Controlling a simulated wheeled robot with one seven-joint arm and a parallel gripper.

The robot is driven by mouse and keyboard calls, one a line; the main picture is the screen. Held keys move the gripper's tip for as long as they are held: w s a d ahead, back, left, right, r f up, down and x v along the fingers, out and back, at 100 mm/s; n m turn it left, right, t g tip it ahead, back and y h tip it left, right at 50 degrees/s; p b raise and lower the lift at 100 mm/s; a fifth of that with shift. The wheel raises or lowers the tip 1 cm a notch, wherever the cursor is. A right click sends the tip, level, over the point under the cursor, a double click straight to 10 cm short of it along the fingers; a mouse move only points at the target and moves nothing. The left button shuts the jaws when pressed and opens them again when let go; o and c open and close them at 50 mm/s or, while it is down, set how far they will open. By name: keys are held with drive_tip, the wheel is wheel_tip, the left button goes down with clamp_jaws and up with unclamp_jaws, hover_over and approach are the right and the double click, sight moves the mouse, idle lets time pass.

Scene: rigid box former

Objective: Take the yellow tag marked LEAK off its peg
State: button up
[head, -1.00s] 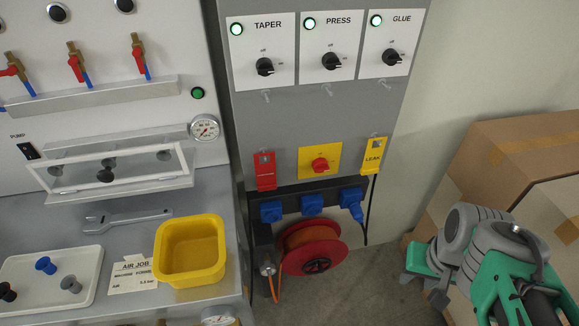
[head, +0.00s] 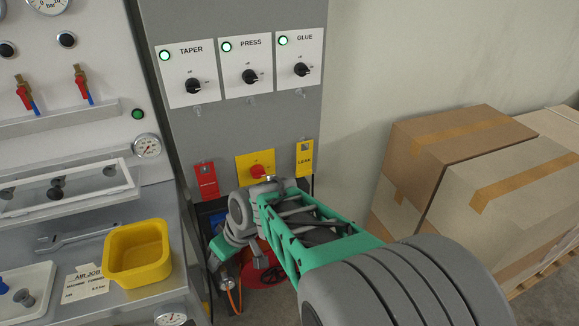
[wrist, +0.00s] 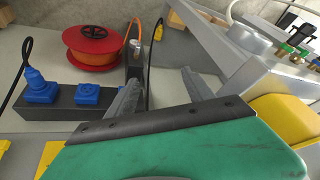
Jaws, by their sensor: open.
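The yellow LEAK tag (head: 304,160) hangs upright at the lower right of the grey switch panel (head: 225,122) in the head view. Its peg is too small to make out clearly. My gripper (head: 228,246) is left of and below the tag, apart from it, in front of the sockets and hose reel. In the wrist view my gripper (wrist: 160,84) is open, with two grey fingers apart and nothing between them. I cannot pick out the LEAK tag for certain in the wrist view.
A red tag (head: 206,180) and a yellow plate with a red knob (head: 257,171) are beside the LEAK tag. Blue sockets (wrist: 92,95) and a red hose reel (wrist: 95,45) are near my gripper. A yellow bin (head: 138,254) stands left; cardboard boxes (head: 455,150) stand right.

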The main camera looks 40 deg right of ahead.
drive_tip(key=shift+o, duration=0.8)
drive_tip(key=w+d+f+t+y, duration=0.1)
drive_tip(key=w+d+t, duration=0.1)
drive_tip(key=w+d, duration=0.2)
drive_tip(key=shift+w+d+f+t, duration=0.3)
drive_tip(key=shift+w, duration=0.5)
drive_tip(key=shift+o, duration=0.5)
drive_tip(key=w+d+t, duration=0.3)
drive_tip(key=d, duration=0.2)
drive_tip(key=shift+w+d+r, duration=0.15)
drive_tip(key=shift+d+r, duration=0.1)
drive_tip(key=shift+r, duration=0.1)
drive_tip(key=m+t+h, duration=0.6)
drive_tip(key=t+h, duration=0.1)
drive_tip(key=h, duration=0.1)
approach(305, 160)
drive_tip(key=w, duration=0.1)
drive_tip(key=p+x, duration=0.1)
drive_tip(key=x, duration=0.6)
drive_tip(key=shift+w+d+f+p, duration=0.15)
drive_tip(key=shift+w+f+p, duration=0.05)
drive_tip(key=shift+w+p, duration=0.2)
drive_tip(key=shift+s, duration=0.1)
drive_tip(key=c, duration=1.4)
drive_tip(key=shift+r, duration=0.15)
